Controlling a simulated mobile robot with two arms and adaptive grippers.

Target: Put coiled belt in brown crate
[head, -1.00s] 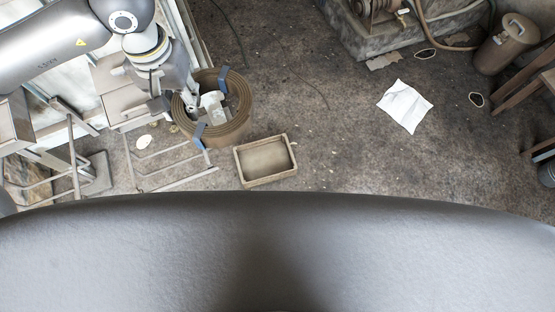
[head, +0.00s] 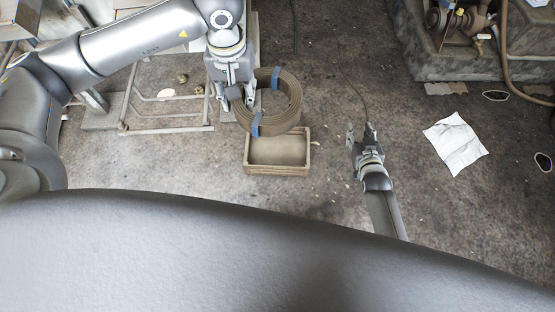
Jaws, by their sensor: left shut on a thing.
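The coiled belt (head: 285,118) is a brown ring with blue straps, in the head view left of centre. My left gripper (head: 239,103) is shut on the left side of its ring and holds it up. The brown crate (head: 305,160) is a shallow open box on the floor, just below the belt in the picture. The belt overlaps the crate's far edge in view; its height above the crate cannot be told exactly. The crate's visible inside is empty. My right gripper (head: 361,136) has its fingers apart and is empty, right of the crate.
A metal rack frame (head: 165,128) lies left of the crate. White paper (head: 456,143) lies on the floor at right. A machine on a stone base (head: 450,66) stands at the upper right. The floor right of the crate is mostly clear.

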